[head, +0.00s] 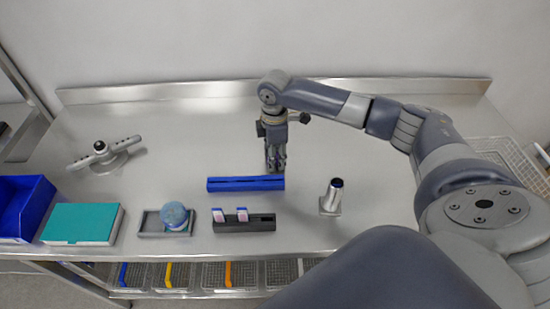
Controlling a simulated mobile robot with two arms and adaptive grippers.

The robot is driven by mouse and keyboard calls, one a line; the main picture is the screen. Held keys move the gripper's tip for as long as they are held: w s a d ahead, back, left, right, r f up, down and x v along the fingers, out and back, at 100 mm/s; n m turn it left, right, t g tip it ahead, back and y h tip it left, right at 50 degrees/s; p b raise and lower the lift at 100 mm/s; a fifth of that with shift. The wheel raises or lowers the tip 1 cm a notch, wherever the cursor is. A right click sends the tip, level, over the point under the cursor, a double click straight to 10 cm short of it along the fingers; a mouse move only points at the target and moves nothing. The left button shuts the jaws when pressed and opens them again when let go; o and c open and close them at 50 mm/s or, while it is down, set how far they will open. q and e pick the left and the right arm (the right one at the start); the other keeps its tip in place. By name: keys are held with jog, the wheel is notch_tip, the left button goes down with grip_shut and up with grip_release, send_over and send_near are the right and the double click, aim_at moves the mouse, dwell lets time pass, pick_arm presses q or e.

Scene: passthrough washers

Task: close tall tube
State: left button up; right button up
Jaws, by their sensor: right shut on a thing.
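A short silver tube (333,194) stands on a small square metal base at the right of the bench; its top looks dark. I cannot tell whether it is open or capped. My right gripper (276,163) points down, just behind the right end of a blue bar (240,184) and left of the tube, apart from it. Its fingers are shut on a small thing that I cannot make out. My left gripper is not in view.
A black holder (260,224) with two pale pieces, a grey tray (152,226) with a round blue thing (174,214), a teal box (80,224) and a blue bin (20,205) line the front. A grey fixture (104,153) stands back left. The bench's middle left is clear.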

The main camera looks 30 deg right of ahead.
notch_tip(320, 180, up, 10)
jog(key=b, duration=0.1)
jog(key=shift+b, duration=0.35)
jog(key=shift+a, duration=0.1)
jog(key=s+a+r+m, duration=0.2)
jog(key=s+a+m, duration=1.1)
jog(key=s, duration=0.2)
jog(key=shift+m, duration=0.3)
